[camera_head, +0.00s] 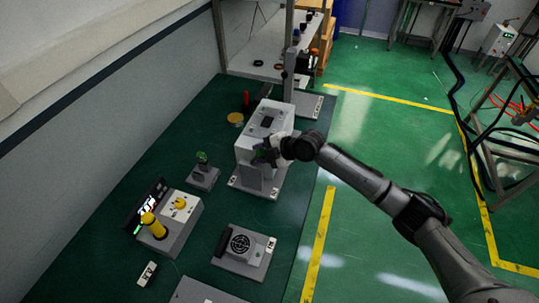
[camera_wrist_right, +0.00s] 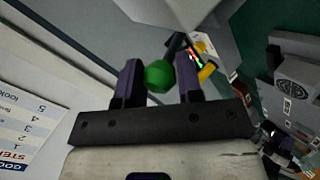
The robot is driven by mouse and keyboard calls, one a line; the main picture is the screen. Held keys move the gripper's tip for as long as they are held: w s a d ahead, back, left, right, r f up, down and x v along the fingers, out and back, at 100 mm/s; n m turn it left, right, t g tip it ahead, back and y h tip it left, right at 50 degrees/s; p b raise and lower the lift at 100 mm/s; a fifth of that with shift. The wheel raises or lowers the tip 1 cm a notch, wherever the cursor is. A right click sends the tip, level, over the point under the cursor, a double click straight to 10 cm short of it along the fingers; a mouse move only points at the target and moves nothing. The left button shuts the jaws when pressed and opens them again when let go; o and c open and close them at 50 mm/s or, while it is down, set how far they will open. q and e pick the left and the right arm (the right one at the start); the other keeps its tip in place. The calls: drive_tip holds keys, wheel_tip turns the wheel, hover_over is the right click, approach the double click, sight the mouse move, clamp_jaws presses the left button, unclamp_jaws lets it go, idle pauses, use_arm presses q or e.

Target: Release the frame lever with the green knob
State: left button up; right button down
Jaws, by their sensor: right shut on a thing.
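The frame lever's green knob (camera_wrist_right: 158,76) shows in the right wrist view as a round ball on a dark rod (camera_wrist_right: 174,45) that runs up toward a pale grey body. My right gripper (camera_wrist_right: 160,82) has its two dark purple fingers on either side of the knob and is shut on it. In the head view the right gripper (camera_head: 264,153) is at the front of the light grey frame unit (camera_head: 265,122), and its fingers mostly hide the knob. My left gripper is in neither view.
A small device with a green-topped post (camera_head: 202,170) stands left of the frame unit. A grey box with yellow parts (camera_head: 180,207) and a box with a round fan grille (camera_head: 240,245) are nearer. A shelf (camera_head: 270,65) stands behind. Green tabletop is free between them.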

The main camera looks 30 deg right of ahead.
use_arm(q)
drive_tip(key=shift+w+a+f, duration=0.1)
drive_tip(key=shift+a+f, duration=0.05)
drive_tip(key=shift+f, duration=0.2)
use_arm(e)
drive_tip(key=shift+s+d+f, duration=0.15)
drive_tip(key=shift+d+f, duration=0.05)
drive_tip(key=shift+f, duration=0.2)
use_arm(q)
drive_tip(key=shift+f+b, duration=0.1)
drive_tip(key=shift+b, duration=0.2)
use_arm(e)
drive_tip(key=shift+s+d+f, duration=0.15)
drive_tip(key=shift+s+f, duration=0.05)
drive_tip(key=c, duration=1.2)
unclamp_jaws()
drive_tip(key=shift+c, duration=0.2)
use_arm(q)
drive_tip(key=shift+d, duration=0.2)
use_arm(e)
drive_tip(key=o, duration=0.5)
drive_tip(key=shift+c, duration=0.2)
drive_tip(key=shift+r, duration=0.15)
drive_tip(key=shift+s+r, duration=0.1)
drive_tip(key=shift+r, duration=0.05)
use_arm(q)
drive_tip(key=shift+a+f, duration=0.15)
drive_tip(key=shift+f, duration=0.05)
use_arm(e)
drive_tip(key=v, duration=1.3)
